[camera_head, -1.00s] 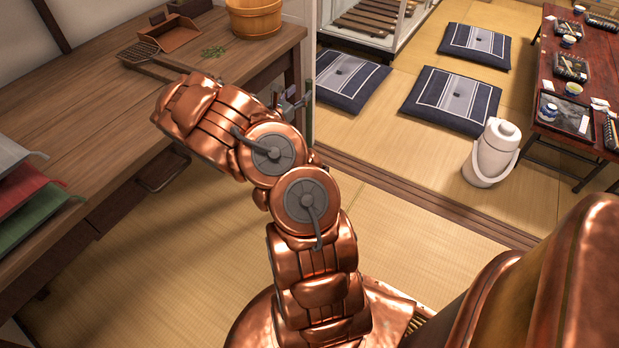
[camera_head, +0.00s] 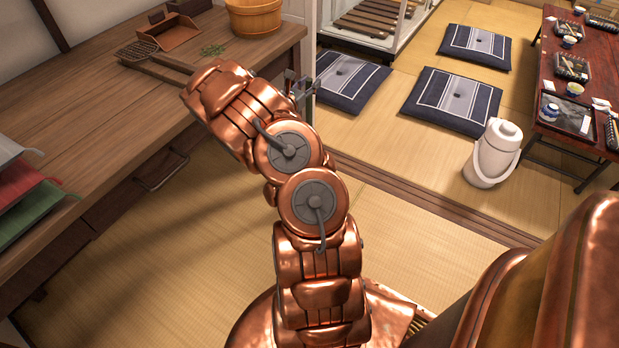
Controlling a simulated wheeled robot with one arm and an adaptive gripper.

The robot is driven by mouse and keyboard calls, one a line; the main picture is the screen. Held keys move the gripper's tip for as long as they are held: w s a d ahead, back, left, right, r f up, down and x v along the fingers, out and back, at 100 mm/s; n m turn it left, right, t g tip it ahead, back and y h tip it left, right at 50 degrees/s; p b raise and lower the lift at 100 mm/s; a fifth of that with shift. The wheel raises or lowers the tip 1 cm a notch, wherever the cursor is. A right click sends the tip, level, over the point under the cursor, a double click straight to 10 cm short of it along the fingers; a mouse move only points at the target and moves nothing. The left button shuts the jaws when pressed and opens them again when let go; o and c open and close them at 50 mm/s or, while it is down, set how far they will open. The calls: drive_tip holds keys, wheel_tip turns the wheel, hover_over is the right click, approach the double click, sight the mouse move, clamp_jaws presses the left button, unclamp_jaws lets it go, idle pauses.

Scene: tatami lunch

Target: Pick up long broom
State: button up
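I cannot make out a long broom in this view. My arm reaches up and bends over toward the wooden counter, and its upper links hide part of the counter's right end and the floor behind. Only a small grey part of my gripper (camera_head: 299,88) shows, past the arm beside the counter's right end and the pale post. Its fingers are too small and too covered to tell whether they are open or hold anything.
The wooden counter (camera_head: 75,105) holds a dustpan-like scoop (camera_head: 172,33), a wooden tub (camera_head: 254,15) and folded cloths. Floor cushions (camera_head: 452,100), a white jug (camera_head: 492,153) and a low set table (camera_head: 590,125) lie right. The tatami between is clear.

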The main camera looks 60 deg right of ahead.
clamp_jaws()
